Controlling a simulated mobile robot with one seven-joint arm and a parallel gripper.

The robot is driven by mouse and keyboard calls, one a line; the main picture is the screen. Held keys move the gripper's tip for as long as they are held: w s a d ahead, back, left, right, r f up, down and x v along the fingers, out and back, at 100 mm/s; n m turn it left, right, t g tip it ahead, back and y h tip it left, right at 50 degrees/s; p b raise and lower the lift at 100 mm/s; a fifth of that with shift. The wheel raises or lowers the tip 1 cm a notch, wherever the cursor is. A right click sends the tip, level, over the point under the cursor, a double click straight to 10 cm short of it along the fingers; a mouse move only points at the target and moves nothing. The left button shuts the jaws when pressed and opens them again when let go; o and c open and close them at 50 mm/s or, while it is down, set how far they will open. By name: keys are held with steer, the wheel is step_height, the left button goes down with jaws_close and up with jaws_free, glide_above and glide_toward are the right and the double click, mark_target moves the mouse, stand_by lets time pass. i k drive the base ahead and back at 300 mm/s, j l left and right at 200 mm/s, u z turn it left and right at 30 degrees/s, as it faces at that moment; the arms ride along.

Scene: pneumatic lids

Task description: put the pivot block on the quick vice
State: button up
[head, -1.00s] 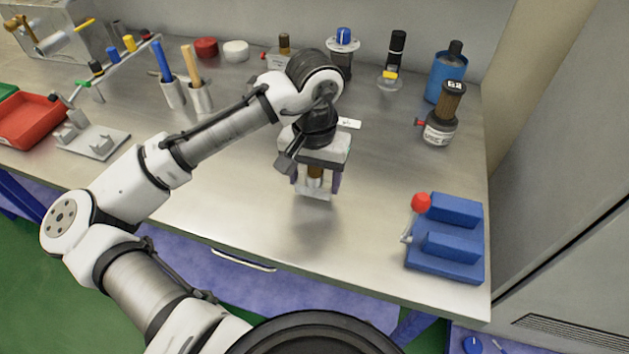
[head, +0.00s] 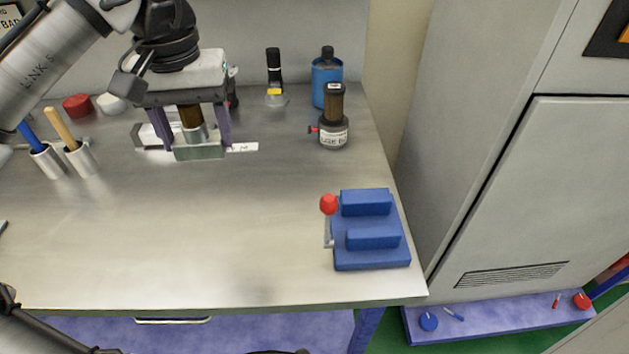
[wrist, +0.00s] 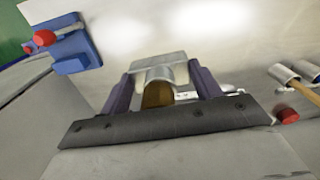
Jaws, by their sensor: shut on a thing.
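The pivot block (head: 200,152) is a grey metal block with a brown cylindrical part rising from it. My gripper (head: 195,135) is shut on it, with one purple finger at each side, and appears to hold it above the table. In the wrist view the pivot block (wrist: 158,68) sits between the fingers, its brown part facing the gripper body. The quick vice (head: 370,255) is blue, with two raised blue jaws and a red-knobbed lever at its left. It stands at the table's right front, apart from my gripper, and shows at upper left in the wrist view (wrist: 75,48).
A dark labelled filter bottle (head: 333,132), a blue canister (head: 326,75) and a black-topped item (head: 274,75) stand at the back right. Two metal cups (head: 78,158) with handled tools stand at the left. The table between gripper and vice is clear.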

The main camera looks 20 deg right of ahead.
mark_target(367, 225)
steer(key=i+j, duration=0.2)
steer(key=j, duration=0.2)
steer(key=i+j, duration=0.15)
steer(key=j, duration=0.2)
steer(key=i+j, duration=0.2)
steer(key=j, duration=0.2)
steer(key=i+j+z, duration=0.2)
steer(key=j+z, duration=0.25)
steer(key=z, duration=2.05)
